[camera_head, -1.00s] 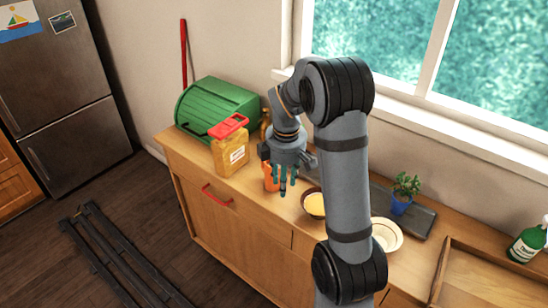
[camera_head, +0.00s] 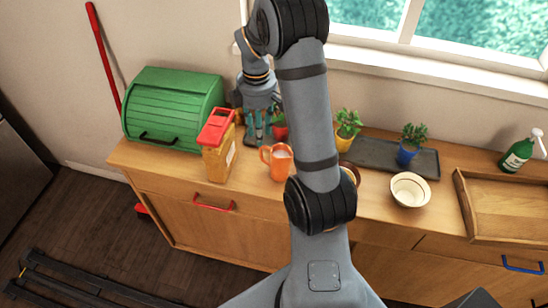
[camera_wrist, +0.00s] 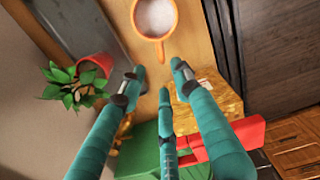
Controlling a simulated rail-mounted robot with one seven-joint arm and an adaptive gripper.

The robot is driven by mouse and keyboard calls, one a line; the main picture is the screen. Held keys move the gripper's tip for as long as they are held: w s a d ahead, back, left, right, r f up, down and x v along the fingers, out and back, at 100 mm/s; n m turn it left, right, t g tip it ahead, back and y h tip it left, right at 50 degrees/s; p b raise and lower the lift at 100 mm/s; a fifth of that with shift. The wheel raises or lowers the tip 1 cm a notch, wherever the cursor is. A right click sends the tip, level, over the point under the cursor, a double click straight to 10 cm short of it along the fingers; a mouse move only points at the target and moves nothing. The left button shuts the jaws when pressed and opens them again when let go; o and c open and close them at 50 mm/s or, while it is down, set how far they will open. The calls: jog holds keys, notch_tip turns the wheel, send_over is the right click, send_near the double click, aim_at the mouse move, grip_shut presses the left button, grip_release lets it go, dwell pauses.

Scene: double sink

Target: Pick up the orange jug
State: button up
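The orange jug (camera_head: 281,163) stands upright on the wooden counter, its handle toward the left. In the wrist view the orange jug (camera_wrist: 154,14) shows at the top edge, partly cut off, with pale contents or a pale inside and its handle pointing toward the fingers. My gripper (camera_head: 258,138) hangs behind and left of the jug, between it and the yellow container. In the wrist view my gripper (camera_wrist: 155,80) has its teal fingers spread, with nothing between them. The fingers look apart from the jug.
A yellow container with a red top (camera_head: 218,150) stands close left of my gripper. A green bread box (camera_head: 172,105) is behind it. A red-potted plant (camera_head: 280,128) stands behind the jug. A cream bowl (camera_head: 410,189) and a wooden tray (camera_head: 462,205) are farther right.

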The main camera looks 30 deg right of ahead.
aim_at(262, 158)
notch_tip(262, 158, down, 3)
jog(key=shift+s+f, duration=0.1)
jog(key=shift+f, duration=0.1)
jog(key=shift+s+f+p, duration=0.15)
jog(key=shift+f+p, duration=0.2)
jog(key=shift+f, duration=1)
jog(key=shift+s+f+p, duration=0.1)
jog(key=shift+f+p, duration=0.2)
jog(key=shift+f, duration=1)
jog(key=c, duration=0.3)
grip_shut()
